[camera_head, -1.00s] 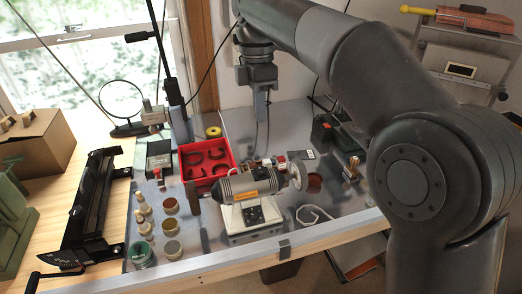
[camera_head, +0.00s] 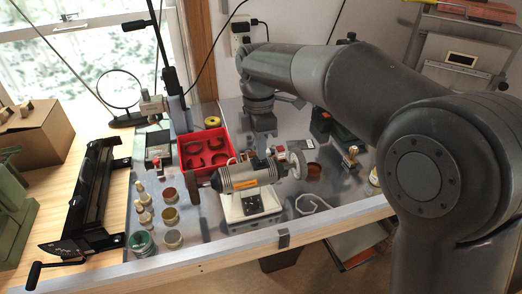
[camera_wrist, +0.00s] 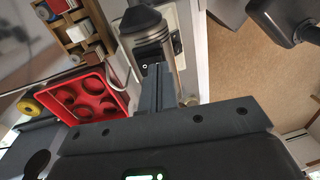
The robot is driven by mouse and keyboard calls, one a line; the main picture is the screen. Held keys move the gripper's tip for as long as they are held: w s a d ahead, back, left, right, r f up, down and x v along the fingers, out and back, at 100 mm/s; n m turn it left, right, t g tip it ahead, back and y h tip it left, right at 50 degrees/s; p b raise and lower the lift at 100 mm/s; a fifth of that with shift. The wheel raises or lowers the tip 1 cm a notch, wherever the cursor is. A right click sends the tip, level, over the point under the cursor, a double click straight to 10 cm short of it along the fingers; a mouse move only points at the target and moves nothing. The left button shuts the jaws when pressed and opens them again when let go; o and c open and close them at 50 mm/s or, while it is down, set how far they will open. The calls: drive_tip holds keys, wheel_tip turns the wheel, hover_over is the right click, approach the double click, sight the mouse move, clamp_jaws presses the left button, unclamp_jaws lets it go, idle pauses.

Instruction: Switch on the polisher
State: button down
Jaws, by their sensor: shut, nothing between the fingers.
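The polisher (camera_head: 245,175) is a grey motor on a pale base, with a pale wheel on its right end and a brown one on its left. A black switch panel (camera_head: 253,205) is on the base front. My gripper's wrist is behind the polisher in the head view, right of the red tray; its fingertips are not clear there. In the wrist view my gripper (camera_wrist: 158,68) has its fingers shut together and empty. They overlap the view of a pale body with a black switch panel (camera_wrist: 145,53), apparently the polisher's. Contact cannot be told.
The red tray (camera_head: 226,153) with round compartments is close behind the polisher. Jars (camera_head: 172,239) and small bottles stand left of it. A black long tool (camera_head: 92,195) lies farther left.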

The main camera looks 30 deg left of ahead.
drive_tip(key=shift+f, duration=0.55)
